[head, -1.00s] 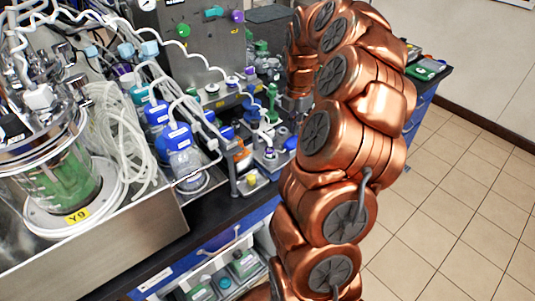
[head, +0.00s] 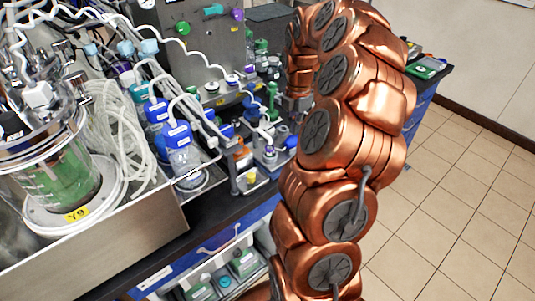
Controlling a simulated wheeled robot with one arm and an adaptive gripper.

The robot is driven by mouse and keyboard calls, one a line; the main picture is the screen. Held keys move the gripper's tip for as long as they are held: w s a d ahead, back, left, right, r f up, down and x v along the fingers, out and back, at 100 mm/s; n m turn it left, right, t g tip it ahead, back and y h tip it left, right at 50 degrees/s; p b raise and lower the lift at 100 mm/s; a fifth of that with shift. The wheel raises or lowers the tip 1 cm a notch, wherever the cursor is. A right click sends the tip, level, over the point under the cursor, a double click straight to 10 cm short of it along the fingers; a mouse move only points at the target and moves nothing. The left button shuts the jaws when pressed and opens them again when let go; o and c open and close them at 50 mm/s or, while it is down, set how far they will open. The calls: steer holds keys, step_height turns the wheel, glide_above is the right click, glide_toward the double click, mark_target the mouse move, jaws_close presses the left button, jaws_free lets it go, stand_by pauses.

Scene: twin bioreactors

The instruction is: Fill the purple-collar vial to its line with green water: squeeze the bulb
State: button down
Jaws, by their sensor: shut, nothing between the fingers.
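My gripper (head: 292,106) is small and partly hidden behind my copper arm, at the back of the bench. It looks shut, with nothing visible held in it, close to the small green and blue-capped items. A glass vessel (head: 62,178) of green liquid stands at the left with a yellow Y9 label. A small sampling stand (head: 270,157) with blue parts is just left of and below the gripper. I cannot make out the purple-collar vial, its fill line or the bulb for certain among the small parts.
Blue-capped bottles (head: 180,152) with white tubing stand beside a metal tray wall (head: 150,225). A grey control box (head: 200,45) with coloured knobs is behind. A green item (head: 420,70) lies at the bench's far right end. The tiled floor (head: 455,200) at right is clear.

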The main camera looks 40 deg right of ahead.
steer(key=shift+f, duration=0.75)
steer(key=shift+f+b, duration=0.5)
steer(key=shift+f, duration=0.15)
steer(key=shift+r, duration=0.15)
steer(key=shift+r+p, duration=0.8)
steer(key=shift+r, duration=0.8)
steer(key=shift+f, duration=0.15)
